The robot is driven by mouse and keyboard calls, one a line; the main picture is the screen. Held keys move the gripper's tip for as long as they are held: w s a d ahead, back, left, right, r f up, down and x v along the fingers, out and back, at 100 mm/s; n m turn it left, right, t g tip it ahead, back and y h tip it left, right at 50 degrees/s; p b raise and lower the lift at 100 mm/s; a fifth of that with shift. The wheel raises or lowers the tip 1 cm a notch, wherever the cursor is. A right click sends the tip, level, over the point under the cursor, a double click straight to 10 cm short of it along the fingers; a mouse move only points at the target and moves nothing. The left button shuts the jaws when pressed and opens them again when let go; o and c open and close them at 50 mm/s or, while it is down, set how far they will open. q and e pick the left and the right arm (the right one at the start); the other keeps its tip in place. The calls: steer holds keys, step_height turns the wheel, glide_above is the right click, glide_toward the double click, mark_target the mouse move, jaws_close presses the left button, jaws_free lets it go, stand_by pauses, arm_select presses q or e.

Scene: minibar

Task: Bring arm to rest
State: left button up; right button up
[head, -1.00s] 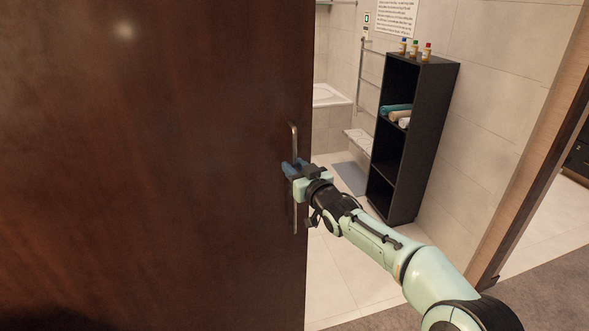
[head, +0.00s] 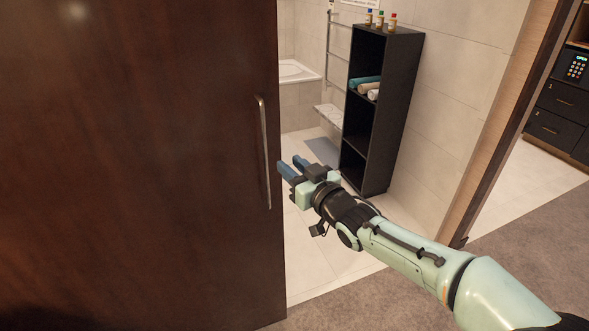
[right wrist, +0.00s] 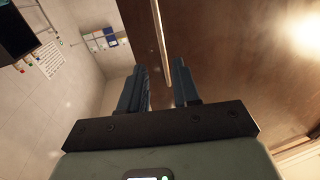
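My right gripper (head: 291,166) is in the middle of the head view, just right of the brown door's edge. Its two blue fingers are apart with nothing between them, and it is clear of the door handle. The right wrist view shows the same open fingers (right wrist: 160,88), with the handle (right wrist: 160,40) beyond their tips. The metal door handle (head: 264,150) is a long vertical bar on the dark brown door (head: 140,170). My left gripper does not show.
The door stands open onto a tiled bathroom. A black shelf (head: 388,110) with rolled towels and small bottles stands behind my right gripper. The wooden door frame (head: 510,120) rises at right, with dark drawers (head: 558,120) beyond. Carpet (head: 480,240) lies free in front.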

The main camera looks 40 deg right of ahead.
steer(key=shift+s, duration=0.3)
